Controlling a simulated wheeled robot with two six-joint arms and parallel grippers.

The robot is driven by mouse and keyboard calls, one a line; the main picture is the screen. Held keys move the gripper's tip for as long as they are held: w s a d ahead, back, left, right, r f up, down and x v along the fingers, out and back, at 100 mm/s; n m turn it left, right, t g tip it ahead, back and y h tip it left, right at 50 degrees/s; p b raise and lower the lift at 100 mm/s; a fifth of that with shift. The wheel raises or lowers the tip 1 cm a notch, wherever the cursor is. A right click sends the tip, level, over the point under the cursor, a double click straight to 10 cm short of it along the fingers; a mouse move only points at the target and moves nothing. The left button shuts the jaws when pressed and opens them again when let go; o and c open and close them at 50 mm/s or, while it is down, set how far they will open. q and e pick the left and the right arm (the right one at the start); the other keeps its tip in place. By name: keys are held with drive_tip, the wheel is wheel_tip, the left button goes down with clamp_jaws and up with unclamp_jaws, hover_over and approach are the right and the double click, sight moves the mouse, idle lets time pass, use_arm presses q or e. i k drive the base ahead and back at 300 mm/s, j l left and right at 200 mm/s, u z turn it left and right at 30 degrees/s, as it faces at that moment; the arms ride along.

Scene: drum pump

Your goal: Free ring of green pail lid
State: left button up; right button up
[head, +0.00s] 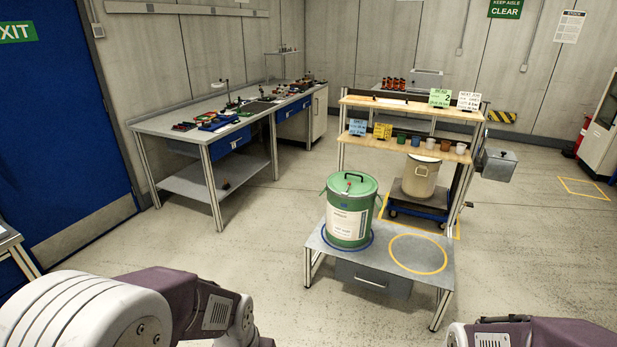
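The green pail (348,218) stands upright on a low grey bench, on a blue ring mark. Its green lid (351,184) is on top and carries a dark handle and a small red part. A ring runs round the rim (351,194) under the lid; its clasp is too small to make out. A white label is on the pail's front. My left arm shows at the lower left and my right arm at the lower right, both well short of the pail. Neither gripper's fingers are in the picture.
The low bench (405,285) has an empty yellow circle (418,254) right of the pail. Behind stands a shelf rack (405,142) with cups and cards, and a cream drum (420,178) on a dolly. A workbench (180,140) is at the left. The floor between is clear.

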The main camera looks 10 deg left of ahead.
sight(364, 186)
drive_tip(key=i+z, duration=0.1)
drive_tip(key=i, duration=2.8)
drive_tip(key=l, duration=0.1)
